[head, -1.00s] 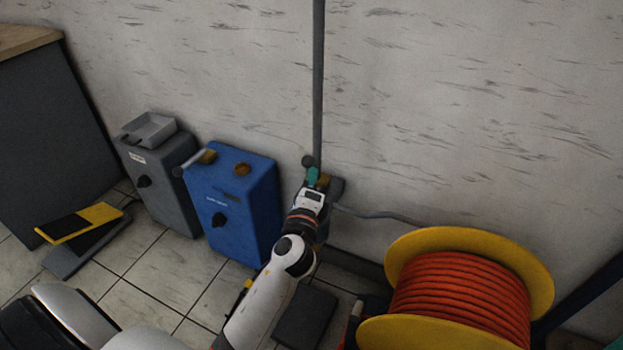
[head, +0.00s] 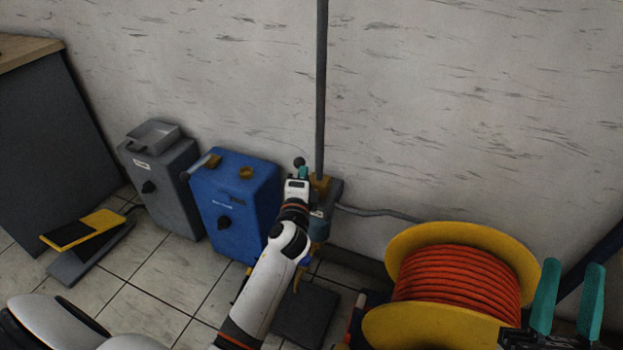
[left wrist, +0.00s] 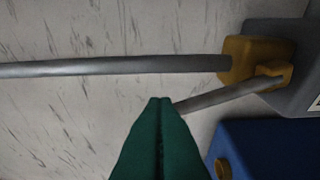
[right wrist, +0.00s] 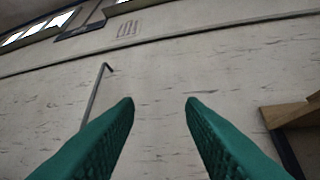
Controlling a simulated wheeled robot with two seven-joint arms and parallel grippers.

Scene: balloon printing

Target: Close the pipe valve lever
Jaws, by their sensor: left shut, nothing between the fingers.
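The grey pipe (head: 321,90) runs down the wall into a brass valve (head: 321,188) on a grey block. The valve's grey lever shows in the left wrist view (left wrist: 215,98), angled away from the pipe. Its dark ball end (head: 299,161) sits just left of the pipe in the head view. My left gripper (head: 303,172) is shut and empty, right beside the lever; its fingertips hide part of the lever in the left wrist view. I cannot tell whether they touch it. My right gripper (head: 568,285) is open and empty at the lower right.
A blue box (head: 237,215) and a grey box (head: 165,195) stand left of the valve. A yellow reel with orange cable (head: 458,275) is at the right. A yellow and black pedal (head: 85,232) lies on the floor. A thin hose runs along the wall.

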